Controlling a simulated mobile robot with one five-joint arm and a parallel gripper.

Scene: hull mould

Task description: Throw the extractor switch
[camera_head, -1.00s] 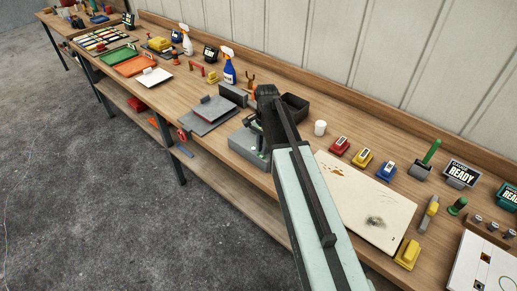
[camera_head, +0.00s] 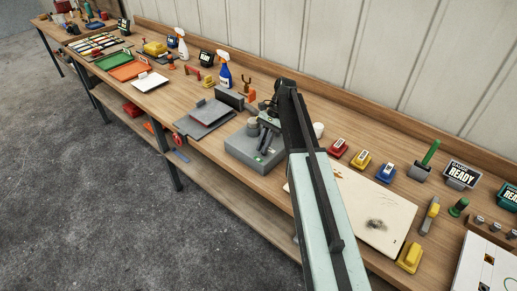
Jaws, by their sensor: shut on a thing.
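The extractor switch appears to be the grey box (camera_head: 246,151) on the bench, with a short grey post and small green marks on its top. My arm reaches over from the lower right, and its dark end is just above and behind the box's right side. My gripper (camera_head: 269,112) is small in view and partly hidden by my arm. It is shut at the switch's lever (camera_head: 268,121), a grey bar on top of the box. The exact contact of the jaws and the lever's full tilt cannot be made out.
A grey plate (camera_head: 204,118) lies left of the box. A blue spray bottle (camera_head: 223,73) and an orange stand (camera_head: 249,95) are behind. A pale board (camera_head: 385,215), a white cup (camera_head: 318,130) and red, yellow and blue blocks are to the right.

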